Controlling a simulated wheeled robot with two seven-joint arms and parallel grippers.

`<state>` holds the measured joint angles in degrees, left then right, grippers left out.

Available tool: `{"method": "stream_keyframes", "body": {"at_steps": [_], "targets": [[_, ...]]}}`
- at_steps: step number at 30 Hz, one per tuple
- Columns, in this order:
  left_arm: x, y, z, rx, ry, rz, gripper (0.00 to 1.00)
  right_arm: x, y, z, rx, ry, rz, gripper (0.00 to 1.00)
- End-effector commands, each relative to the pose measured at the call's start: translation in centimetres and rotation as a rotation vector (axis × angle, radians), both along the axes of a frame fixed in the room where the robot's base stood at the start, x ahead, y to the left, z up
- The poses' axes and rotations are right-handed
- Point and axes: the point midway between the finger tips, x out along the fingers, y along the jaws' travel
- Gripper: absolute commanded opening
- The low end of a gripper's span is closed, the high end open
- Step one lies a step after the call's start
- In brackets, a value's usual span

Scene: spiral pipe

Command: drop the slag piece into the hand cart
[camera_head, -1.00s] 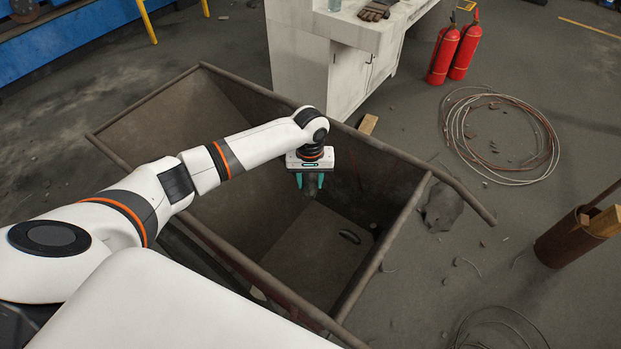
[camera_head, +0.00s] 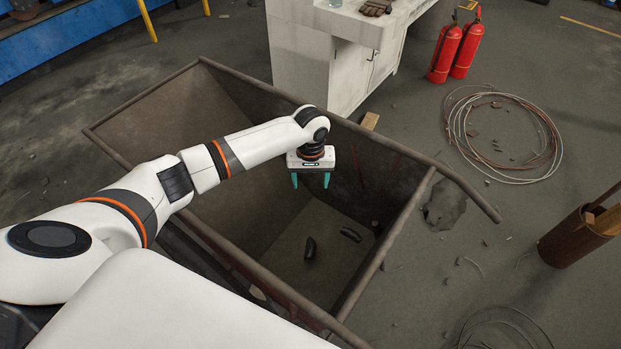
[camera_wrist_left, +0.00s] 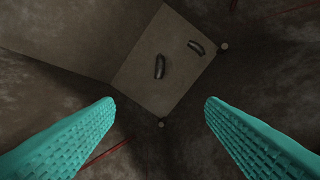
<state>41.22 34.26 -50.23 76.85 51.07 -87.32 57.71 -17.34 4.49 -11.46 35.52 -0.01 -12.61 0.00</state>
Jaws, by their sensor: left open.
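The hand cart (camera_head: 240,84) is a large, dark metal tub with a pipe rim, in the middle of the head view. My left gripper (camera_head: 311,184) hangs inside the tub's opening, above its floor, with teal fingers spread apart and empty. Two dark pieces lie on the cart floor: a slag piece (camera_head: 310,249) below the gripper and a second dark piece (camera_head: 351,234) to its right. The left wrist view shows both, the slag piece (camera_wrist_left: 159,67) and the second piece (camera_wrist_left: 196,47), between and beyond the open fingers (camera_wrist_left: 160,115). My right gripper is not in view.
A white cabinet (camera_head: 300,60) stands just behind the cart, with gloves (camera_head: 376,8) on top. Two red fire extinguishers (camera_head: 455,50), a wire coil (camera_head: 500,133) and a rusty pipe (camera_head: 572,238) are to the right. A dark lump (camera_head: 445,206) lies on the floor beside the cart.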

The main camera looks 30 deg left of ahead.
Motion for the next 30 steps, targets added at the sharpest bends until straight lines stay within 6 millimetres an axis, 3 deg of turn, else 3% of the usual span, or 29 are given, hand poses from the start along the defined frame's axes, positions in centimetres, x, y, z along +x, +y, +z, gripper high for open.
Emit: {"method": "stream_keyframes", "body": {"at_steps": [5,18,24,30], "targets": [[0.1,0.0,2.1,-0.001,-0.004,0.000,0.64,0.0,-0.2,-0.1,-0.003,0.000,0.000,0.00],[0.1,0.0,10.6,0.000,-0.004,-0.001,0.64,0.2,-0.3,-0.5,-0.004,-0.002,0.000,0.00],[0.0,0.0,11.9,0.000,-0.001,0.001,0.64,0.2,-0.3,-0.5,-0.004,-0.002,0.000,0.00],[0.0,0.0,12.0,0.000,-0.001,0.001,0.64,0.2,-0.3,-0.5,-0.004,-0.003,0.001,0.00]]}}
